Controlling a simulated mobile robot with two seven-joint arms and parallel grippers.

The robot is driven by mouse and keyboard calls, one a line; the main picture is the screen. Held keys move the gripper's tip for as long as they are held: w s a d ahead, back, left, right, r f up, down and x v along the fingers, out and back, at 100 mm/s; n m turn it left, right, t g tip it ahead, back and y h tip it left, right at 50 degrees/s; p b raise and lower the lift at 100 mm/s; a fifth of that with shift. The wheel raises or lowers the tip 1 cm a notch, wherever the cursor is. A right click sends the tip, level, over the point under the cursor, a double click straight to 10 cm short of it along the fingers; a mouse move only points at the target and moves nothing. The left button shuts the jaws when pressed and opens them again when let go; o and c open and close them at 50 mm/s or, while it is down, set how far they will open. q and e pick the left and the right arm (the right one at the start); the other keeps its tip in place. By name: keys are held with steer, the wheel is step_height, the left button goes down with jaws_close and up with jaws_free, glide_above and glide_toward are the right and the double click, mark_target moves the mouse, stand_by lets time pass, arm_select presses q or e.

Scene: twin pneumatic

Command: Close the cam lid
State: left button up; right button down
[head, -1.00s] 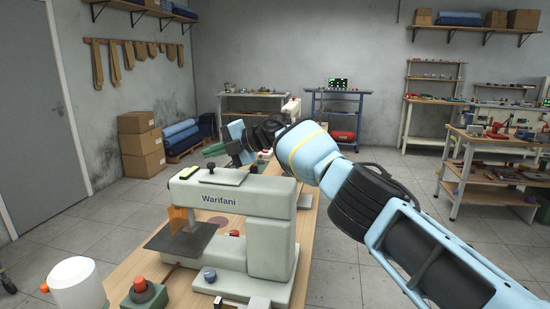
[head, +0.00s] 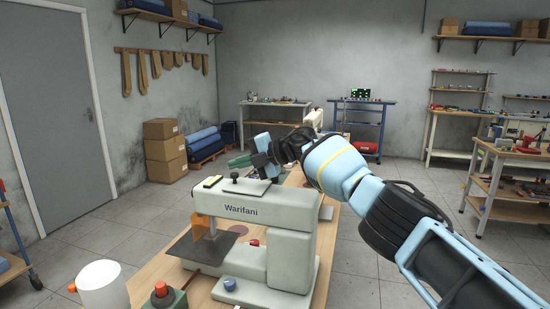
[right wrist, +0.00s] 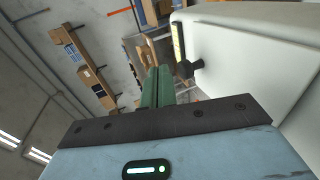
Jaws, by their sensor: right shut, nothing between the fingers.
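The white machine marked Warifani (head: 292,250) stands on the wooden bench. On its top are a flat grey plate (head: 247,186), which may be the cam lid, and a black knob (head: 234,175). I cannot tell whether the lid is open or closed. My right gripper (head: 237,161) is shut and empty, just behind and above the machine's top. In the right wrist view its green fingers (right wrist: 157,88) lie beside the pale machine body (right wrist: 245,60), close to a black knob (right wrist: 188,67). Contact cannot be told. My left gripper is not in view.
An orange guard (head: 201,225) and a dark plate (head: 197,247) are at the machine's left end. A red-button box (head: 162,297) and a white bin (head: 103,287) are at the lower left. Another pale machine (head: 314,119) stands farther back.

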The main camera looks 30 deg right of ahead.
mark_target(257, 185)
steer(key=p+v, duration=0.1)
steer(key=v, duration=0.1)
steer(key=p+v, duration=0.1)
steer(key=v, duration=0.2)
steer(key=shift+s+d+r, duration=0.1)
steer(key=shift+r, duration=0.2)
steer(key=shift+s+d+r, duration=0.1)
steer(key=shift+s+d, duration=0.3)
steer(key=shift+s, duration=0.05)
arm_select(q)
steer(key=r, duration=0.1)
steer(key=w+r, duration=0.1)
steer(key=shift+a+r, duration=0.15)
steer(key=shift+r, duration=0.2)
arm_select(e)
steer(key=shift+s, duration=0.1)
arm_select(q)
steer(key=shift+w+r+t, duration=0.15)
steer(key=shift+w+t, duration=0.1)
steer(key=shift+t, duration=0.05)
arm_select(e)
steer(key=shift+d, duration=0.15)
